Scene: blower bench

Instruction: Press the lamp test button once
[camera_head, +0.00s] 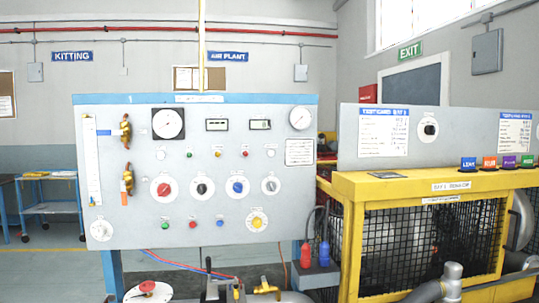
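The grey panel (140,215) with a blue top edge stands at left centre, facing me. Its lowest row has a small green button (166,226), a red button (193,225) and a blue button (220,223). A larger yellow knob or button (257,222) on a white disc is to their right. The labels are too small to read, so I cannot tell which one is the lamp test button. A row of small lamps sits higher, including a yellow lamp (218,154) and a red lamp (245,154). My gripper is not in view.
Above the buttons are red (164,189), black (202,188) and blue (237,187) knobs on discs. Brass valves (127,180) are at left. Pipes and a black upright lever (209,266) stand below the panel. A yellow caged frame (400,187) fills the right.

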